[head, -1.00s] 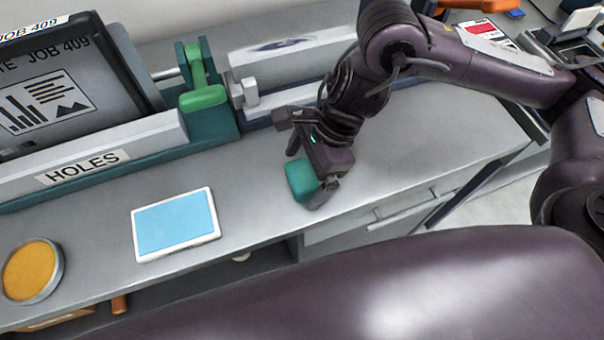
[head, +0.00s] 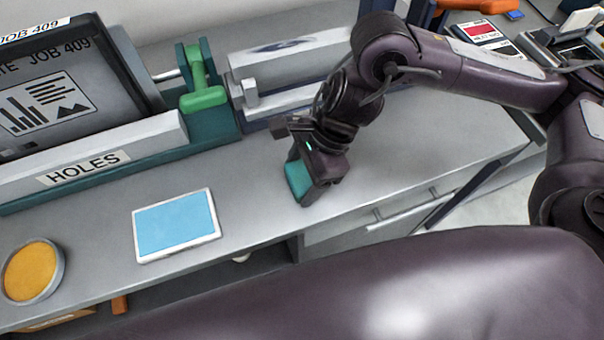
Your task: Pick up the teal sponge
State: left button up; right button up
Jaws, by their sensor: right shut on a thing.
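The teal sponge (head: 298,184) is a small block at the front part of the grey counter, right of centre in the head view. My right gripper (head: 313,183) is shut on it, reaching down from above. One finger covers the sponge's right side, and the gripper body hides its top. I cannot tell whether the sponge touches the counter or is just above it. My left gripper is not in view.
A white-framed blue pad (head: 176,226) and a round orange-filled dish (head: 33,271) lie on the counter (head: 420,140) to the left. A teal and grey machine labelled HOLES (head: 83,167) stands behind. Counter is clear right of the gripper.

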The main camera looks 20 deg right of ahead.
aim_at(302, 175)
notch_tip(302, 175, up, 20)
jog(key=p, duration=0.2)
dwell(0.4)
